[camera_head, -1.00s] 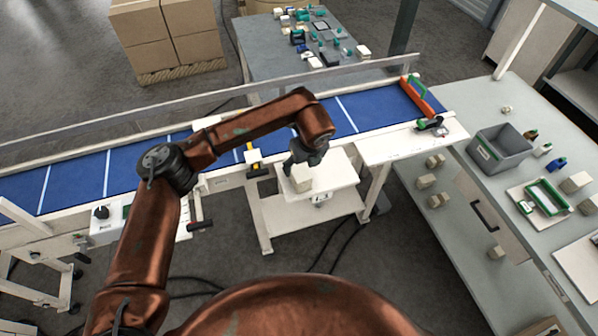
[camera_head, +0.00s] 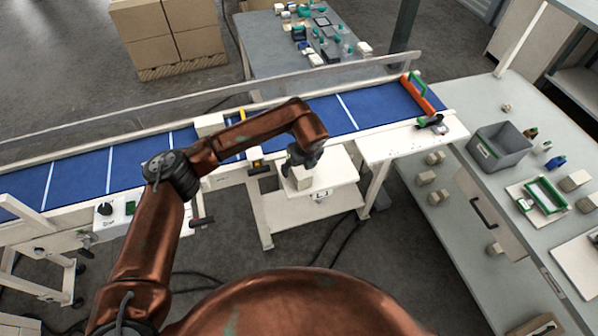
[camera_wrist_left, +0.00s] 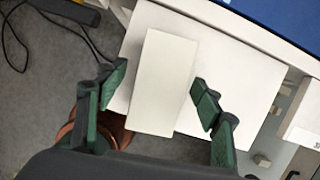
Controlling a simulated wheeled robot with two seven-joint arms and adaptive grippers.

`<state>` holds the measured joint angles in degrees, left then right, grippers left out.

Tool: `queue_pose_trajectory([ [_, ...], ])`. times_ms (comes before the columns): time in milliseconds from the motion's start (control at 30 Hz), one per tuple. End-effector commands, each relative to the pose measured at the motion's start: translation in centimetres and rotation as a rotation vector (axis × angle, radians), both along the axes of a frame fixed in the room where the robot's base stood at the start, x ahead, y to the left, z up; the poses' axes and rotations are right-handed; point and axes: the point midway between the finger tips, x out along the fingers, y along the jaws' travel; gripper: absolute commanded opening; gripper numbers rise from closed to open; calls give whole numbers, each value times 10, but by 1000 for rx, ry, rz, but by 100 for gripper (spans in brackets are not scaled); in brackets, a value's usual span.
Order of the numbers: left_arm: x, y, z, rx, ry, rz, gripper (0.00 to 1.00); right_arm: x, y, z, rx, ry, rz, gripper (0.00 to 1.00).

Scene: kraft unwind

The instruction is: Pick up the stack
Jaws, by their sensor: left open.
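The stack (camera_head: 299,178) is a pale cream block on a small white shelf (camera_head: 338,172) in front of the conveyor. In the left wrist view the stack (camera_wrist_left: 164,82) appears as a long pale rectangle seen from above. My left gripper (camera_head: 300,160) is over the stack and hides part of it. In the left wrist view the green fingers of my left gripper (camera_wrist_left: 158,88) are spread wide, one on each side of the stack, with gaps on both sides. Whether the fingertips are below its top is hard to tell. My right gripper is not in view.
A blue conveyor (camera_head: 345,112) runs behind the shelf, with an orange bar (camera_head: 417,93) at its right end. A grey side table (camera_head: 455,150) at right holds a grey bin (camera_head: 498,148) and a green frame (camera_head: 546,196). Floor in front of the shelf is clear apart from cables.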

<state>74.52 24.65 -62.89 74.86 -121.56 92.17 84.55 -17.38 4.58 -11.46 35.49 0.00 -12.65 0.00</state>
Motion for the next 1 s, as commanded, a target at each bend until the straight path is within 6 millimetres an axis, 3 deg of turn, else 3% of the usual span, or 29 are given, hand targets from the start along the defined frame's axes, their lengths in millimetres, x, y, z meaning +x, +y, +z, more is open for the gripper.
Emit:
queue_pose_trajectory([
  [600, 0, 0, -3, 0, 0, 0, 61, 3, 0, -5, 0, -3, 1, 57],
  [1000, 0, 0, -3, 0, 0, 0, 34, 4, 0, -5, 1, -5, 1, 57],
])
